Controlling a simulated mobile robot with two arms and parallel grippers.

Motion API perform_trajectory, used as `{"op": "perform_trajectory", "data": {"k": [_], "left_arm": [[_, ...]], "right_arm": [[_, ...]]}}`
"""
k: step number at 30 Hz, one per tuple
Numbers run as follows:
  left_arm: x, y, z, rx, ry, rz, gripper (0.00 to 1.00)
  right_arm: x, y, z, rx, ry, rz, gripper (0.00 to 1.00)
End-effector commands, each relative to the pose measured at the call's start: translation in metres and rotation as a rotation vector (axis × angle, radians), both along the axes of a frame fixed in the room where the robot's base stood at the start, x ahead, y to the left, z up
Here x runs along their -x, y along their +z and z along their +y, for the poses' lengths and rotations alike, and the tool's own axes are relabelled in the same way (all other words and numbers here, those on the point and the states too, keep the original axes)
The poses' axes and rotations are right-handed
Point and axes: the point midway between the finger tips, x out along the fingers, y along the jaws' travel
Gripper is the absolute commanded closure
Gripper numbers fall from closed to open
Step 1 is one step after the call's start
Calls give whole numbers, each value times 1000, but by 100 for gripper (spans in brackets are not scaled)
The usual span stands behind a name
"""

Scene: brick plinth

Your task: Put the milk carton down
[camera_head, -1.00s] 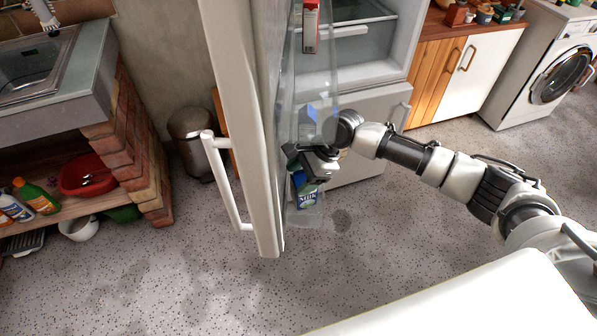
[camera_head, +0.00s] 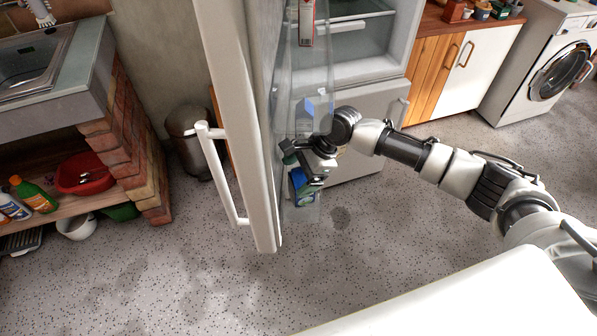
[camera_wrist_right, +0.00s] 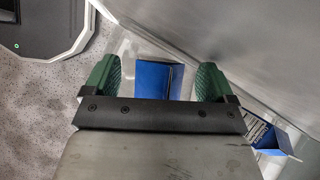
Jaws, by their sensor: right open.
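The milk carton (camera_head: 302,191), blue with some green, sits low at the inner side of the open fridge door, in or behind a clear door shelf. Its blue top (camera_wrist_right: 157,79) shows between the green fingertips in the right wrist view, with a gap on both sides. My right gripper (camera_head: 302,165) is just above the carton, open, and hides part of it. In the wrist view the gripper (camera_wrist_right: 157,84) points at the carton. My left gripper is not in view.
The fridge door (camera_head: 237,120) stands open to the left of my right arm. Another blue carton (camera_head: 315,107) is on a clear shelf above, and a red carton (camera_head: 306,22) higher up. A metal bin (camera_head: 190,140) stands behind the door. Open floor lies in front.

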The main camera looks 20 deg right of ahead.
Motion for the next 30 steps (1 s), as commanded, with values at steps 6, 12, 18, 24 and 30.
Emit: {"op": "perform_trajectory", "data": {"k": [6, 12, 18, 24, 30], "left_arm": [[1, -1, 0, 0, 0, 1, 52], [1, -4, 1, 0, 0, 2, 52], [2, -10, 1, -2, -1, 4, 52], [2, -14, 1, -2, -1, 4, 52], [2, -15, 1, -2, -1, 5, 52]], "right_arm": [[0, 9, -4, 0, 0, -1, 14], [4, 25, -34, 4, -6, 3, 14], [11, 25, -82, 3, -4, 2, 14], [16, 26, -118, 2, -2, 2, 14], [17, 27, -133, -1, 0, 0, 14]]}}
